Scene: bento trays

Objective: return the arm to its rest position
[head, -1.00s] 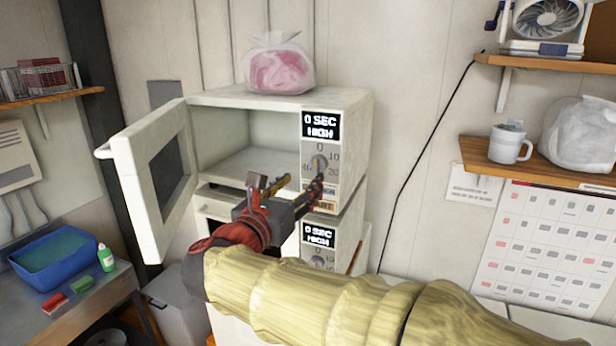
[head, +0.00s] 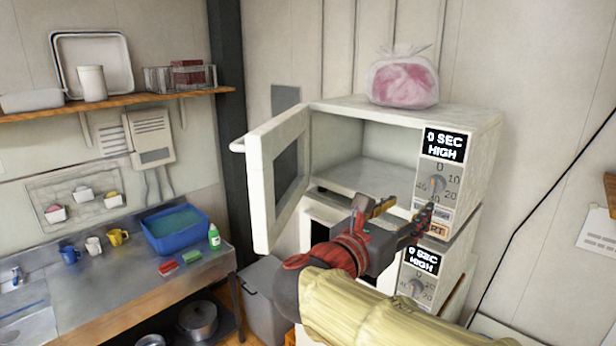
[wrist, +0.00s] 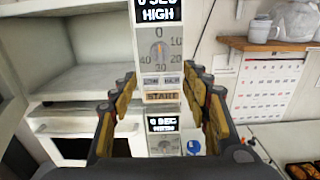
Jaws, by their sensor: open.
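My gripper (head: 400,216) is open and empty, in front of the control panel of the upper microwave (head: 490,150). In the wrist view my gripper (wrist: 160,100) has its two fingers spread wide, with the panel's START button (wrist: 161,96) seen between them. The upper microwave's door (head: 262,190) stands open to the left and its cavity looks empty. Its display reads 0 SEC HIGH. My arm, in a yellowish sleeve, comes in from the bottom right of the head view. I cannot tell whether a fingertip touches the panel.
A second microwave (head: 425,262) is stacked below. A pink-filled plastic bag (head: 403,80) sits on top. A counter (head: 120,270) with a blue tub (head: 172,240) is at left. In the wrist view, a shelf (wrist: 270,44) and wall calendar (wrist: 268,88) are at right.

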